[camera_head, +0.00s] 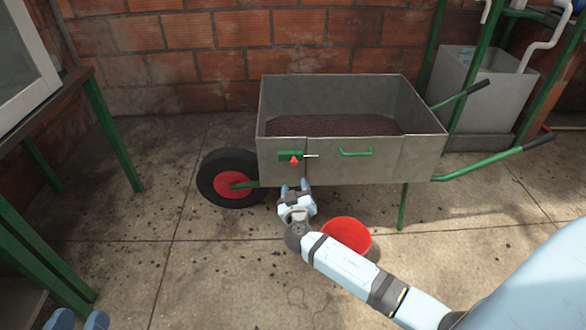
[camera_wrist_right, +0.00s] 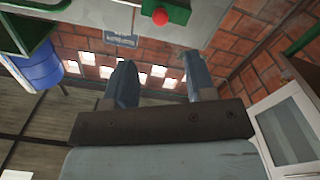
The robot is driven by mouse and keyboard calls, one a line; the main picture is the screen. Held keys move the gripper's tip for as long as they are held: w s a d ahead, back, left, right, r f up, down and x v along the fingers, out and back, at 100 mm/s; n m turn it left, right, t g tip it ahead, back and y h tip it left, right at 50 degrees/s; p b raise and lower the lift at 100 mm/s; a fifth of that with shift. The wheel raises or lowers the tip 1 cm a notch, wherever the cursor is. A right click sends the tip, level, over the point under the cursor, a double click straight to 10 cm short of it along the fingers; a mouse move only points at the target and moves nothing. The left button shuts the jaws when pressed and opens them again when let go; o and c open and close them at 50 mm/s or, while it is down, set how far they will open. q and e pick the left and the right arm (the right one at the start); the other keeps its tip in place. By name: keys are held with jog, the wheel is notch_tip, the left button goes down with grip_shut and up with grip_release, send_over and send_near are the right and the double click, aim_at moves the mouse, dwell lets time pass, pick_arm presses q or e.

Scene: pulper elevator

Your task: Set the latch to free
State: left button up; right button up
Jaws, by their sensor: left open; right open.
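The latch (camera_head: 287,156) is a green bracket with a red knob (camera_head: 294,161) on the front wall of a grey wheelbarrow (camera_head: 420,155). A thin silver rod (camera_head: 312,156) sticks out to its right. My right gripper (camera_head: 294,186) is open and empty just below the latch, its fingers pointing up at it. In the right wrist view the red knob (camera_wrist_right: 160,17) shows beyond the fingertips (camera_wrist_right: 157,62), apart from them.
The wheelbarrow holds dark brown granules (camera_head: 335,125); a green handle (camera_head: 355,152) is right of the latch. A red bucket (camera_head: 346,233) stands on the floor beside my right arm. The black-tyred wheel (camera_head: 215,180) is at the left. A green-legged table (camera_head: 110,125) stands further left.

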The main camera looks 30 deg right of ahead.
aim_at(294, 164)
jog(key=b+x, duration=0.2)
jog(key=x, duration=0.8)
jog(key=shift+f, duration=0.1)
pick_arm(q)
jog(key=shift+w+a+r+m+t+h+b, duration=0.2)
jog(key=shift+w+a+m+t+h+b, duration=0.25)
jog(key=shift+m, duration=0.65)
pick_arm(e)
jog(key=shift+w+d, duration=0.25)
jog(key=shift+w, duration=0.2)
pick_arm(q)
jog(key=shift+w, duration=0.15)
pick_arm(e)
grip_shut()
